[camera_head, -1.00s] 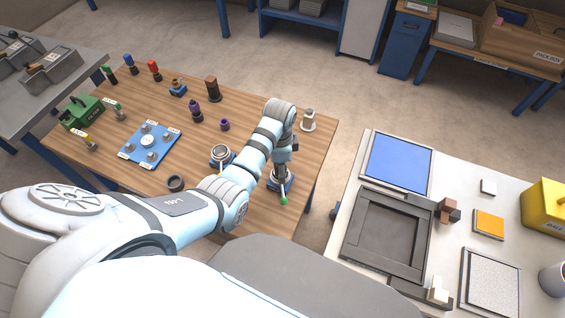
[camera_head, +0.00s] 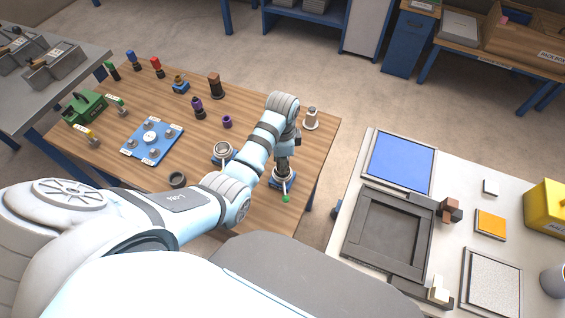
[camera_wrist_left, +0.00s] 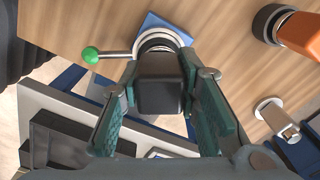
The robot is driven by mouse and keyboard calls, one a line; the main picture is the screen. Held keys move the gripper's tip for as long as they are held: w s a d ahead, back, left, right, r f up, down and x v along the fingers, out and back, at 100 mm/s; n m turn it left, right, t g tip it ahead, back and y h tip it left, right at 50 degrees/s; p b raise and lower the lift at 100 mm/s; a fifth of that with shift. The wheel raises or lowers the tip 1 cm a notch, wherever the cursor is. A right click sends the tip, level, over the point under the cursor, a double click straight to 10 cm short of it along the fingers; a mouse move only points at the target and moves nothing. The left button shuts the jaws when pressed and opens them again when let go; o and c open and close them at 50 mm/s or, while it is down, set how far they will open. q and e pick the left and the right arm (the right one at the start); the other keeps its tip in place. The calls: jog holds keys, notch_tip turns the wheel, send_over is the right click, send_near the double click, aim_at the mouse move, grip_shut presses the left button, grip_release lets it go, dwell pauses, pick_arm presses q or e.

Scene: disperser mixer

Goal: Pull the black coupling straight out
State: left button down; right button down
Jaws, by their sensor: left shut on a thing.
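The black coupling (camera_wrist_left: 160,88) shows in the left wrist view between the two fingers of my left gripper (camera_wrist_left: 164,82), which is shut on it. Beyond it is a silver ring socket (camera_wrist_left: 158,40) on a blue base, with a lever ending in a green ball (camera_wrist_left: 91,55). I cannot tell whether the coupling's end is clear of the socket. In the head view my left gripper (camera_head: 283,152) is above this blue base (camera_head: 281,181) at the table's right end, and the green ball (camera_head: 285,198) sticks out in front. My right gripper is not in view.
A second ring socket (camera_head: 222,150) stands left of the arm, with a loose dark ring (camera_head: 177,179) nearer me. A blue plate with knobs (camera_head: 152,140) and several small fittings fill the left. A white table (camera_head: 350,172) stands at right.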

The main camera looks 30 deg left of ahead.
pick_arm(q)
jog(key=shift+r, duration=2.35)
jog(key=shift+f, duration=0.1)
